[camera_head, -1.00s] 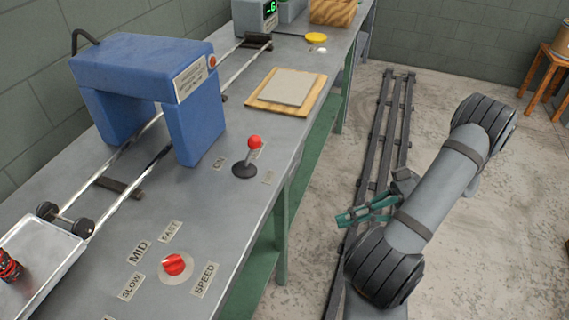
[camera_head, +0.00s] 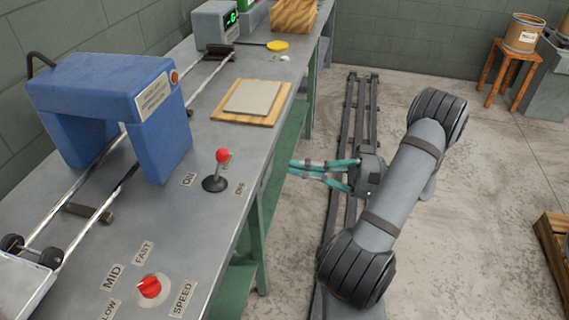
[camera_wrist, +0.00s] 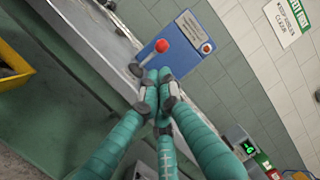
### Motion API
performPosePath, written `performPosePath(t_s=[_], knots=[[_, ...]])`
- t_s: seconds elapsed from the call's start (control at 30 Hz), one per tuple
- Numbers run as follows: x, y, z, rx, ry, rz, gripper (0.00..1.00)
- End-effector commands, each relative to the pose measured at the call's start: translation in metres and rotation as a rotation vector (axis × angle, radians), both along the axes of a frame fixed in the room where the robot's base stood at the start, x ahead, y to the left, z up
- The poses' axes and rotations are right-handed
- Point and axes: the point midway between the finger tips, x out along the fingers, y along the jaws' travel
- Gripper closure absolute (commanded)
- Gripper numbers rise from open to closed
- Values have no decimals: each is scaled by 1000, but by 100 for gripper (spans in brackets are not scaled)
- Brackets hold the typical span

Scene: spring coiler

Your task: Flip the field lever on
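The field lever (camera_head: 222,158) has a red ball on a short stem in a black base on the bench. An ON label (camera_head: 188,179) lies left of it and an OFF label (camera_head: 239,188) right. The stem leans slightly to the right, toward the OFF side. In the wrist view the lever's red ball (camera_wrist: 161,46) shows just beyond the fingertips. My gripper (camera_head: 293,168) has teal fingers pointing left at the bench's edge, right of the lever and apart from it. In the wrist view the fingertips (camera_wrist: 159,78) are together, with nothing seen between them.
A blue arch-shaped machine (camera_head: 170,145) stands over rails left of the lever. A red speed knob (camera_head: 149,287) is nearer on the bench (camera_head: 215,245). A wooden board with a grey plate (camera_head: 252,98) lies behind the lever. The floor right of my arm is mostly clear.

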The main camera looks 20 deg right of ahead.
Motion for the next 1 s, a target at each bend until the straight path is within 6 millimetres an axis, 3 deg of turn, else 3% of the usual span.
performPosePath(t_s=[0.5, 0.7, 1.0], knots=[[43, 90, 15, -1, 1, 5, 100], [51, 106, 18, -3, 0, 3, 100], [53, 109, 18, -2, 1, 2, 100]])
